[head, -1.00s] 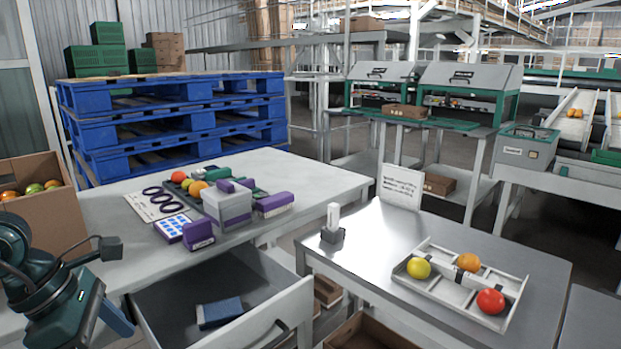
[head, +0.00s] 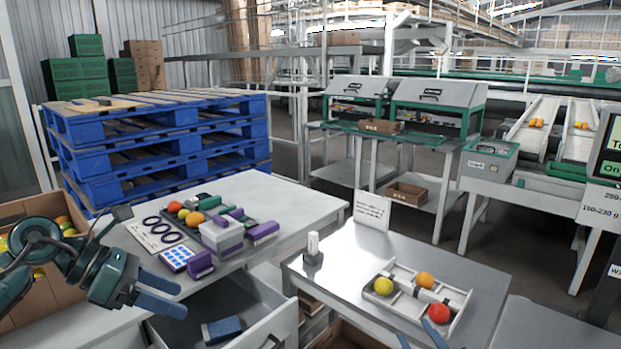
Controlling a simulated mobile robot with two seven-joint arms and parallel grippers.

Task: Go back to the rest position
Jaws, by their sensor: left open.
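My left gripper (head: 172,296) is open and empty in the head view. Its blue fingers point right, above the front of the white table and beside the open drawer (head: 262,340). My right gripper (head: 418,337) shows only as two blue fingertips at the bottom edge, set apart with nothing seen between them. They are by the front of the divided tray (head: 398,312); the rest is out of frame. The tray holds a yellow tomato (head: 383,286), an orange tomato (head: 424,280) and a red tomato (head: 438,313).
The white table (head: 300,195) holds a purple-and-white box (head: 222,235), coloured tomatoes and a card with rings (head: 158,233). A cardboard box of tomatoes (head: 20,208) stands behind my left arm. A sign (head: 372,210) and small holder (head: 312,255) stand on the metal table (head: 350,262).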

